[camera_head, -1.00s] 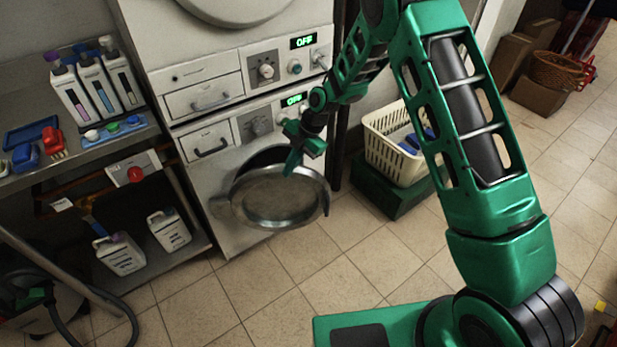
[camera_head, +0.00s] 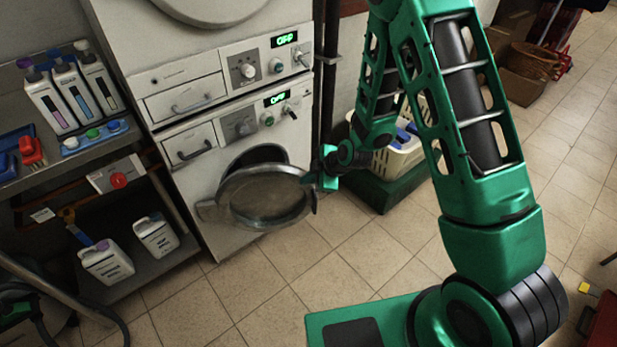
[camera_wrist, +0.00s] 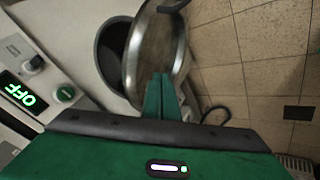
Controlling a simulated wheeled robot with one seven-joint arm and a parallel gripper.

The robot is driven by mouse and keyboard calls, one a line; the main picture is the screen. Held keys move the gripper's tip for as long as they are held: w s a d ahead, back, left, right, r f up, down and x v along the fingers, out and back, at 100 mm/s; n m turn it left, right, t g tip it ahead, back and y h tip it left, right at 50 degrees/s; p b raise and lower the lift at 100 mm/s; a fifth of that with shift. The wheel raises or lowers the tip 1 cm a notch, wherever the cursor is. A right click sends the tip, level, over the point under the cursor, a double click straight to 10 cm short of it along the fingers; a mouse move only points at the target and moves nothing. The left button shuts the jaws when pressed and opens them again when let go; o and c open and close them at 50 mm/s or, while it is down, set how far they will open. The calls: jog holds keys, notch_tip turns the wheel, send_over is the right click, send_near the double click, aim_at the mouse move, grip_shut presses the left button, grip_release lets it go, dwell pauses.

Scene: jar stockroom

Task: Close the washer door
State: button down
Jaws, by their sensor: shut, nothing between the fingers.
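The lower washer (camera_head: 222,212) stands at the left centre under a second machine. Its round glass door (camera_head: 262,197) with a metal rim hangs open, swung out from the dark drum opening (camera_head: 262,155). My gripper (camera_head: 312,182) is at the right edge of the door rim, shut and empty. In the wrist view my gripper's two green fingers (camera_wrist: 162,95) are together in front of the open door (camera_wrist: 165,45), overlapping its edge. I cannot tell whether they touch it. The drum opening (camera_wrist: 113,50) shows dark beside the door.
A metal shelf (camera_head: 150,275) with bottles and jugs stands left of the washer. A cream basket (camera_head: 397,160) on a dark green box (camera_head: 372,191) stands to the right. The tiled floor (camera_head: 290,270) in front is clear.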

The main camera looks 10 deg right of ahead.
aim_at(290, 179)
jog(key=shift+w+a+f, duration=0.45)
jog(key=shift+w+f, duration=0.4)
jog(key=shift+w, duration=0.3)
jog(key=shift+w+a+f, duration=0.4)
jog(key=shift+w+f, duration=0.5)
jog(key=shift+w, duration=0.25)
jog(key=shift+w+a+f, duration=0.45)
jog(key=shift+w+f, duration=0.4)
jog(key=shift+w, duration=0.3)
jog(key=shift+w, duration=0.1)
